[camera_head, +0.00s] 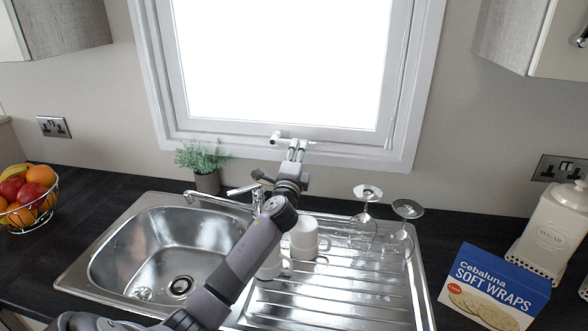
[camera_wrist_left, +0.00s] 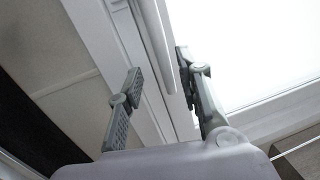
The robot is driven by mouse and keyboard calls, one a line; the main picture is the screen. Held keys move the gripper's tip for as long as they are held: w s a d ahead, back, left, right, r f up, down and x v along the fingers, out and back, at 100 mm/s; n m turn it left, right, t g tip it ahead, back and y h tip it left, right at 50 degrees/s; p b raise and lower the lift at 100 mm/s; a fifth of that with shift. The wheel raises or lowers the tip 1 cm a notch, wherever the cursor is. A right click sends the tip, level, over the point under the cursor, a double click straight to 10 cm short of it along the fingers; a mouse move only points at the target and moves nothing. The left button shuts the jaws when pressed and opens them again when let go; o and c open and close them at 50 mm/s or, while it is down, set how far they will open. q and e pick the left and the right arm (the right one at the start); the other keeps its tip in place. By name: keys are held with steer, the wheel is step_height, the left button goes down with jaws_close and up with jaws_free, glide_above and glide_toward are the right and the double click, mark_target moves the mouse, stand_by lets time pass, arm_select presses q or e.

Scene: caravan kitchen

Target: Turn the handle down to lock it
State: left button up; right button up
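The window (camera_head: 280,60) is bright, with a white frame. A small white handle (camera_head: 275,136) is at the middle of its bottom rail, partly hidden by my left gripper (camera_head: 297,146). In the left wrist view the handle (camera_wrist_left: 157,42) is a long white bar along the frame. The left gripper (camera_wrist_left: 157,83) is open there, its two grey fingers apart. The bar runs into the space between the fingertips; I cannot tell whether either finger touches it. My right gripper is not in view.
Below are a steel sink (camera_head: 130,215) with a tap (camera_head: 225,205), white mugs (camera_head: 304,238) and upturned glasses (camera_head: 407,210) on the drainer. A potted plant (camera_head: 204,165) stands by the sill. A wraps box (camera_head: 490,290) and sugar jar (camera_head: 552,232) are right, a fruit basket (camera_head: 28,200) left.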

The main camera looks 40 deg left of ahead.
arm_select(q)
steer(key=v, duration=0.8)
